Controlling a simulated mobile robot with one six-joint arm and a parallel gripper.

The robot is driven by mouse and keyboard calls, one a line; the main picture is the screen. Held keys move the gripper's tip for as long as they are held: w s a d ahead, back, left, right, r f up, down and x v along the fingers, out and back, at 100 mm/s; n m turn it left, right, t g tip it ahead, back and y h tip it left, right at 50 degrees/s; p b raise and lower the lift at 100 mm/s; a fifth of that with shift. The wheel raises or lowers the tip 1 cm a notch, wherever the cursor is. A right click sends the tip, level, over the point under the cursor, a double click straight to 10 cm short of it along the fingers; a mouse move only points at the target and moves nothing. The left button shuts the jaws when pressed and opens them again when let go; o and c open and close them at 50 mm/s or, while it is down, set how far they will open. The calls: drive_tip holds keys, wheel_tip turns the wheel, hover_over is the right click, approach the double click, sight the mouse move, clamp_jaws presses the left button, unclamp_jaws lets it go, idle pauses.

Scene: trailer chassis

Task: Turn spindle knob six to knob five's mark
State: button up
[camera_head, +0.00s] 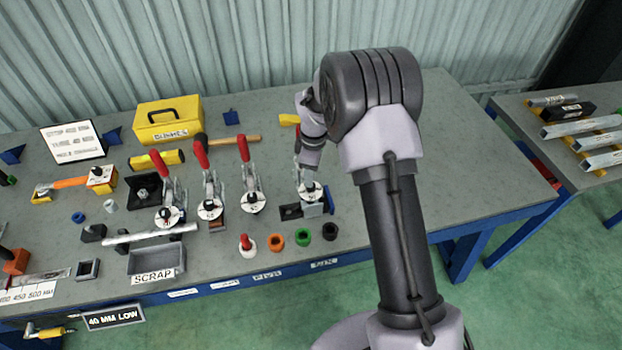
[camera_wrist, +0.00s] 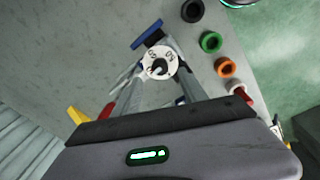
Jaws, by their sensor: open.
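A white dial with dark figures and a small knob in its middle (camera_wrist: 158,67) lies below my gripper in the wrist view. It is the rightmost dial (camera_head: 310,192) in the head view, on a small grey block. My gripper (camera_head: 305,172) is above it, fingers pointing down. In the wrist view my gripper (camera_wrist: 158,78) is open, with one finger on each side of the dial; contact cannot be told. Three similar white dials, a left one (camera_head: 168,217), a middle one (camera_head: 210,210) and a right one (camera_head: 252,203), stand leftward at red-handled clamps. Knob numbers are not legible.
Red-tipped, orange (camera_head: 276,243), green (camera_head: 303,237) and black (camera_head: 330,231) pieces stand along the front edge. A grey scrap bin (camera_head: 157,262) is front left, a yellow case (camera_head: 168,121) at the back. The bench (camera_head: 480,170) is clear to the right of my arm.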

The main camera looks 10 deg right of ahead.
wheel_tip(320, 180, up, 11)
drive_tip(key=s+p, duration=0.1)
drive_tip(key=shift+p, duration=0.35)
drive_tip(key=s+a+r+m+t+b, duration=0.1)
drive_tip(key=s+r+m+b, duration=0.35)
drive_tip(key=s, duration=0.35)
drive_tip(key=s+a+r+m+t+b, duration=0.1)
drive_tip(key=s+r+m+t+b, duration=0.1)
drive_tip(key=s+r+m+b, duration=0.45)
drive_tip(key=s+a+f+m+t+y+b, duration=0.1)
drive_tip(key=s+f+m, duration=0.2)
drive_tip(key=s, duration=0.5)
drive_tip(key=s+a+f+m+b, duration=0.1)
drive_tip(key=s+f+m+b, duration=0.1)
drive_tip(key=s, duration=0.7)
drive_tip(key=shift+a+f+m+t+y, duration=0.15)
drive_tip(key=shift+f+m+t+y, duration=0.25)
drive_tip(key=shift+f+m, duration=0.35)
